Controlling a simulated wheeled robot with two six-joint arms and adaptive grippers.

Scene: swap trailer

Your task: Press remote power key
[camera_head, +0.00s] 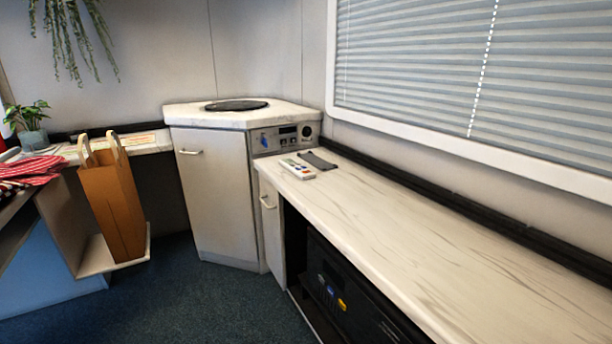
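A white remote (297,169) with small coloured keys lies flat near the far left end of the long marble-patterned counter. Its single keys are too small to tell apart, so I cannot tell which is the power key. A dark flat item (318,160) lies just to its right, close beside it. Neither of my grippers shows in the head view.
The long counter (440,220) is otherwise clear. A corner cabinet (218,195) stands behind its far end, with a control panel (287,138) above the counter. A brown paper bag (113,212) stands at left. Carpeted floor (190,300) is free in front.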

